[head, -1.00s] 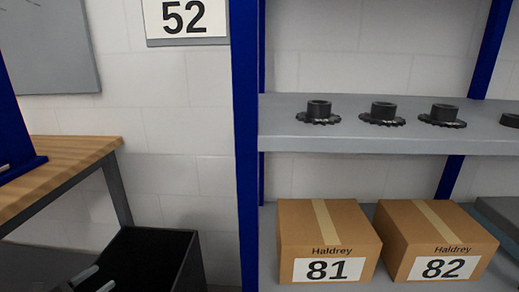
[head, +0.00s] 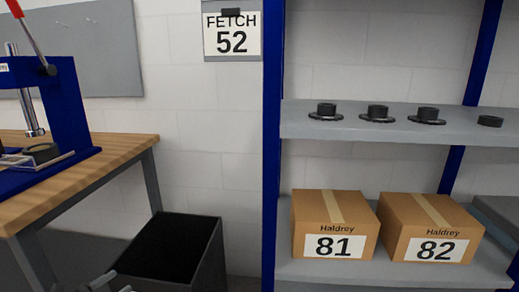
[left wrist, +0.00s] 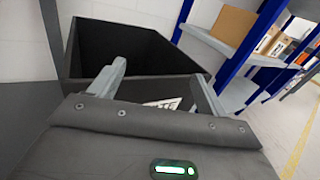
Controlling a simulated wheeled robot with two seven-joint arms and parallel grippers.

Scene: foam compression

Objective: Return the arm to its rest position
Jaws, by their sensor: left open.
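My left gripper (head: 114,283) shows at the bottom left of the head view, in front of the black bin (head: 208,262). In the left wrist view its two grey fingers are spread, with nothing held between them (left wrist: 158,72). The bin (left wrist: 88,50) lies just beyond the fingers there, and its inside looks dark and empty as far as it shows. A white label (left wrist: 165,103) shows partly between the fingers. My right gripper is not in view.
A wooden workbench (head: 120,150) with a blue press (head: 68,110) stands at left; a dark round part (head: 42,152) lies under the press. At right, a blue-framed shelf (head: 300,120) holds several dark round parts above cartons 81 (head: 310,215) and 82 (head: 405,215).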

